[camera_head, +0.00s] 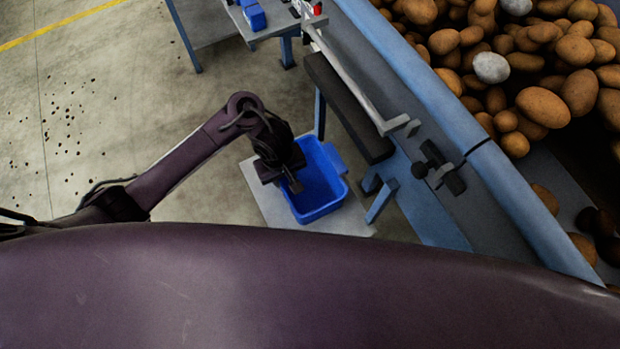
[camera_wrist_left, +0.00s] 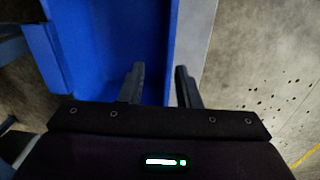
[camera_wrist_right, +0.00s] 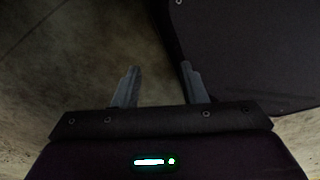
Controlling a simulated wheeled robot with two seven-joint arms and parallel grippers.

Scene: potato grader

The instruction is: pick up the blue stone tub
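The blue stone tub (camera_head: 322,190) stands on a pale board low beside the grader, its open top facing up. It looks empty where I can see inside. My left gripper (camera_head: 294,184) is at the tub's left wall. In the left wrist view the tub (camera_wrist_left: 115,50) fills the left and middle, and the left gripper (camera_wrist_left: 161,85) has its two fingers apart, one over the tub and one past its edge. I cannot tell whether the fingers touch the wall. My right gripper (camera_wrist_right: 159,85) is open and empty over the floor; the head view does not show it.
The pale board (camera_head: 262,190) reaches past the tub. The grader's blue frame (camera_head: 440,140) with potatoes (camera_head: 545,105) and a few pale stones (camera_head: 490,67) runs along the right. A small table (camera_head: 272,18) with blue items stands at the back. Floor at left is open.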

